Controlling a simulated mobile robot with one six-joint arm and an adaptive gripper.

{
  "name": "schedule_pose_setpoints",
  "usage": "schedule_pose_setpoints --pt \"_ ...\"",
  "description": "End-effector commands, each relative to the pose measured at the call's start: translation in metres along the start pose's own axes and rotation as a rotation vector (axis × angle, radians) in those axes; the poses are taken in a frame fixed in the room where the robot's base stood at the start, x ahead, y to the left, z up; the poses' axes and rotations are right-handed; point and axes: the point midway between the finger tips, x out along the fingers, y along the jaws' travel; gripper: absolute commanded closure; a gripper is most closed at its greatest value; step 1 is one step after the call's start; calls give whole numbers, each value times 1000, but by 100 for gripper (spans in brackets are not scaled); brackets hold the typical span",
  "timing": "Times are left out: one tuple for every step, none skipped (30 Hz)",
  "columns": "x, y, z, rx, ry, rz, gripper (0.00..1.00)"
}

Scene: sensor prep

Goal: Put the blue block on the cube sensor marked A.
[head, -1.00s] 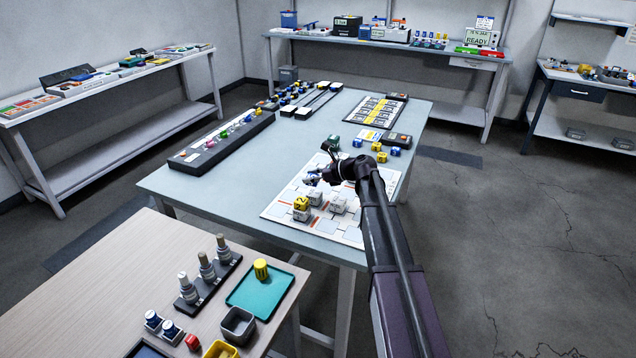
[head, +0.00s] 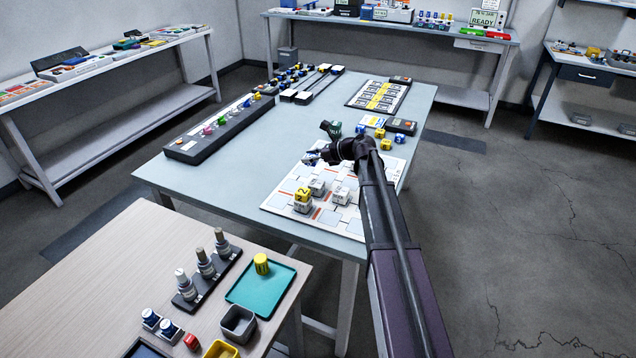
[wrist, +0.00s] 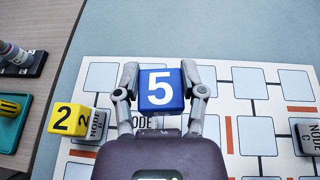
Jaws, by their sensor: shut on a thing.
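My gripper (wrist: 160,88) is shut on the blue block (wrist: 161,90), which has a white 5 on its face. In the head view my gripper (head: 312,158) is small and dark over the far part of the white board. In the wrist view a white cube sensor (wrist: 141,124) marked NODE shows just below the block, mostly hidden by my gripper; its letter is hidden. Another sensor (wrist: 97,125) at the left has a yellow block (wrist: 68,118) marked 2 on it. I cannot surely read which is A.
The board (head: 277,203) with grey squares and orange bars lies on the blue-grey table (head: 235,180). Yellow and blue blocks (head: 386,144) stand beyond it. A long black rack (head: 220,130) is at the left. A wooden table with a teal tray (head: 262,290) is in front.

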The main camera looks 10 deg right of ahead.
Motion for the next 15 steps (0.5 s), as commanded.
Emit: schedule_pose_setpoints --pt "-2 2 -1 1 0 -1 83" --pt "-4 3 -2 1 0 -2 83" --pt "-7 6 -3 2 0 -4 83" --pt "-10 8 -4 3 0 -6 83" --pt "-14 11 -5 3 0 -8 83" --pt "-19 15 -7 5 0 -11 83" --pt "-24 19 -9 6 0 -13 83" --pt "-29 24 -11 7 0 -16 83" --pt "-36 30 -13 9 0 -20 83" --pt "-42 35 -16 10 -1 -24 83" --pt "-49 41 -18 12 -1 -28 83" --pt "-57 49 -21 14 -1 -32 83" --pt "-64 55 -24 16 -1 -36 84" --pt "-71 61 -26 18 -1 -40 84" --pt "-80 70 -30 20 -1 -46 84"
